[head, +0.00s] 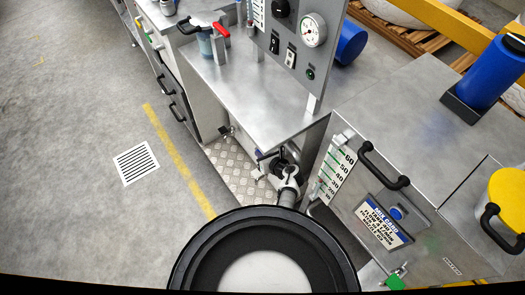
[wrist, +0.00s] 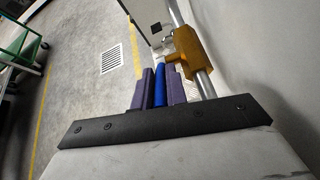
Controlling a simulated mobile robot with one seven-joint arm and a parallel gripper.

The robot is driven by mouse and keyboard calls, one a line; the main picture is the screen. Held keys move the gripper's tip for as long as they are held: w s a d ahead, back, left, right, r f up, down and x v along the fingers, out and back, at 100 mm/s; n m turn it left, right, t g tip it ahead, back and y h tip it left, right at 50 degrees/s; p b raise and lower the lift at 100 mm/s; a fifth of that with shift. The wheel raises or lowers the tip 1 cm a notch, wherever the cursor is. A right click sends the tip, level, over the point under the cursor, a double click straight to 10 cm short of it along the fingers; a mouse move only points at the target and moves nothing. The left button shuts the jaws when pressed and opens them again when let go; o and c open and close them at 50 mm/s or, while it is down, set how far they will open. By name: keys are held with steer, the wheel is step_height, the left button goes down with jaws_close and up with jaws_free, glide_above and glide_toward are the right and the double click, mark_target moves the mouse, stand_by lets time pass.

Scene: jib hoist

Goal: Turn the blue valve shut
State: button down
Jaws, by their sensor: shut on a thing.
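The blue valve handle (wrist: 160,88) shows in the wrist view as a narrow blue bar between the two purple fingers of my gripper (wrist: 160,74). The fingers are shut on it, one on each side. Just to the right is a brass-coloured valve body (wrist: 188,50) on a bright metal pipe (wrist: 203,82). The handle points toward the camera, roughly along the fingers; its exact angle to the pipe is hard to tell. In the head view my arm reaches down beside the bench, and I cannot make out the valve clearly.
A steel bench (head: 245,97) carries an upright panel with a gauge (head: 313,30). A cabinet with black handles (head: 385,167) stands at right. A pale wall (wrist: 255,60) is close right of the pipe. Open floor (head: 70,130) with a drain grate (head: 136,164) lies left.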

stand_by(0.3)
steer(key=c, duration=1.7)
jaws_free()
steer(key=b+v, duration=0.1)
steer(key=v, duration=1.3)
steer(key=shift+o, duration=0.5)
steer(key=shift+r, duration=0.15)
